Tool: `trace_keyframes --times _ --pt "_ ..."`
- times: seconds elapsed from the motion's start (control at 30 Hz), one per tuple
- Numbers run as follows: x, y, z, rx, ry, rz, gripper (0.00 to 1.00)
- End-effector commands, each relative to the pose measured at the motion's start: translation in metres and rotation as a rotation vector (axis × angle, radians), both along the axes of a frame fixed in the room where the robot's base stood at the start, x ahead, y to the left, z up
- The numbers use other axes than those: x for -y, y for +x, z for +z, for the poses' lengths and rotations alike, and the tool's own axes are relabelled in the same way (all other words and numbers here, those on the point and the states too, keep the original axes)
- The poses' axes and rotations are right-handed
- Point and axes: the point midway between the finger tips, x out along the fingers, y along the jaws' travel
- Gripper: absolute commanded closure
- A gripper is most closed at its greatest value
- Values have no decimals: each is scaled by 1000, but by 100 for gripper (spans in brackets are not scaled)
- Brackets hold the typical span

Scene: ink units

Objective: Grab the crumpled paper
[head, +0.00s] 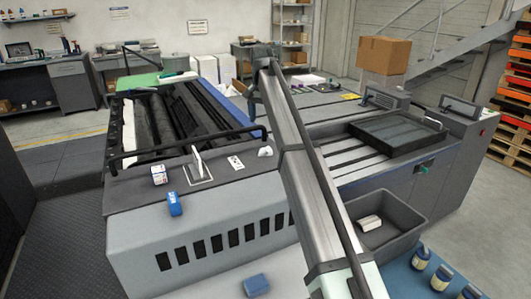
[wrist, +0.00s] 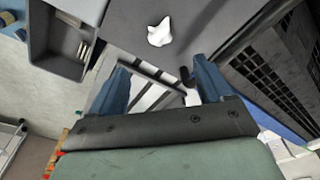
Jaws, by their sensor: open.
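The crumpled paper (wrist: 160,32) is a small white lump on a dark grey surface, in the upper middle of the wrist view. In the head view a white lump (head: 265,151) that looks like it lies on the near dark ledge of the machine, just left of my arm. My gripper (wrist: 160,80) shows its two blue fingers spread apart with nothing between them. The paper is beyond the fingertips, apart from them. In the head view my fingers cannot be made out clearly.
A grey bin (head: 398,236) holding a white block is right of my arm.

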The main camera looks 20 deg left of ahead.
Motion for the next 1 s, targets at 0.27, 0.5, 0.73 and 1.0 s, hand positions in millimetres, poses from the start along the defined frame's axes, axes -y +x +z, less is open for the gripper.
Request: trace_keyframes --times 0.27,0.5,0.73,1.0 --pt "1 4 -45 0 1 2 20" --pt "0 9 -73 1 2 3 20" --pt "0 8 -86 0 2 3 20" --pt "0 8 -120 -1 1 3 20"
